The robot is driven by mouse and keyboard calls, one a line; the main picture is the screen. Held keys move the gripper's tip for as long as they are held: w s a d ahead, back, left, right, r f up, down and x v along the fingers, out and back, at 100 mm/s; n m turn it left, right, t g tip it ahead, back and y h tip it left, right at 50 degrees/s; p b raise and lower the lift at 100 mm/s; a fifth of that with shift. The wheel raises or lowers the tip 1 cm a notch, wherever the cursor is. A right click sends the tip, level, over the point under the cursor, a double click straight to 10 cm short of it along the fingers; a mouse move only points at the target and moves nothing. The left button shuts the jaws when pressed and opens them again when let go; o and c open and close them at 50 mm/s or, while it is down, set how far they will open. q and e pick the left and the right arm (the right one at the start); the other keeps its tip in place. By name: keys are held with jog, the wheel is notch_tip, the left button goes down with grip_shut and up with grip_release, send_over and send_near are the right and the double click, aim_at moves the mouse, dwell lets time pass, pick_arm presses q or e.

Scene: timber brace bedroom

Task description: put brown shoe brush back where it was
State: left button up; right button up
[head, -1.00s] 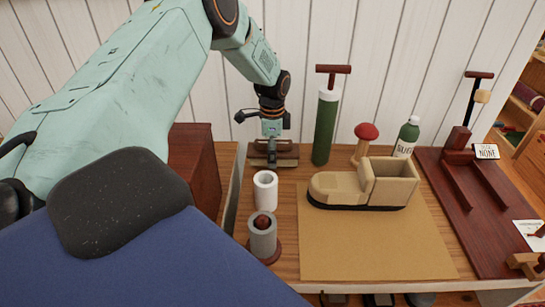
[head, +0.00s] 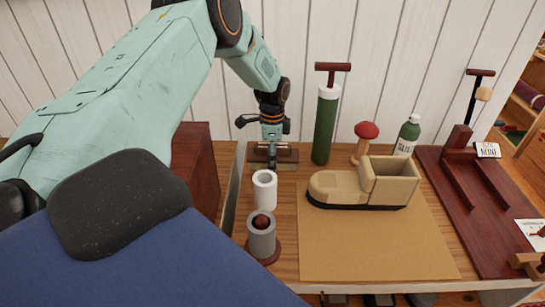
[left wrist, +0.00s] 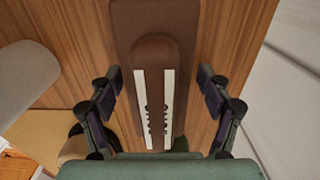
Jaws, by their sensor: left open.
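The brown shoe brush (left wrist: 152,75), with two pale strips along its sides, lies on a flat dark brown base (left wrist: 125,18) in the left wrist view. My left gripper (left wrist: 158,92) is open, with one finger on each side of the brush and visible gaps between. In the head view, my left gripper (head: 272,140) points down over the dark brown base (head: 288,156) at the back left of the bench. It hides most of the brush there. My right gripper is not in view.
A white cup (head: 265,192) and a grey cylinder (head: 261,240) stand in front of the base. A green pump (head: 324,125) stands just to its right. A wooden shoe (head: 350,188) sits on a tan mat (head: 375,245). The plank wall is close behind.

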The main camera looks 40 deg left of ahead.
pick_arm(q)
jog(key=shift+s+r, duration=0.1)
jog(key=shift+r, duration=0.05)
jog(key=shift+r, duration=0.2)
notch_tip(320, 180, up, 11)
jog(key=shift+f+p, duration=0.2)
jog(key=shift+p, duration=0.7)
jog(key=shift+r, duration=0.55)
